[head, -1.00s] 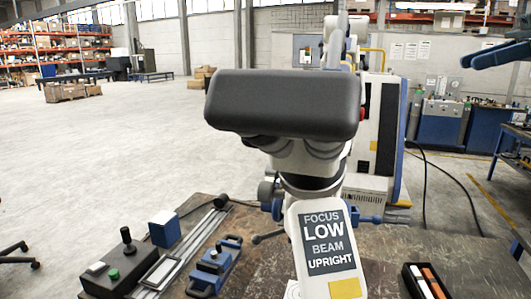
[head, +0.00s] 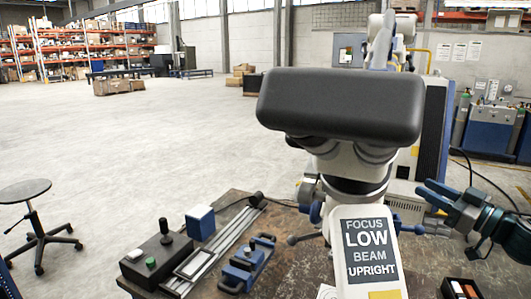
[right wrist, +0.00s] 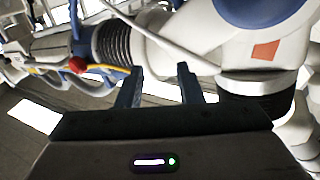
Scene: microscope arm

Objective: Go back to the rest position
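The microscope has a dark grey eyepiece head (head: 340,108) on a white body, with a sign (head: 370,248) reading "FOCUS LOW BEAM UPRIGHT" on its front. My right gripper (head: 428,193) is at the right of the microscope in the head view, with blue fingers pointing left. In the right wrist view its two fingers (right wrist: 160,78) stand apart with nothing held between them. White machine parts with dark ribbed sleeves (right wrist: 258,85) show beyond the fingers. My left gripper is not in view.
The brown bench (head: 285,270) carries a black joystick box (head: 158,257), a blue box (head: 200,222), a slotted rail and a blue clamp-like fixture (head: 247,263). A dark tray (head: 459,289) is at the front right. A stool (head: 30,205) stands left on open floor.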

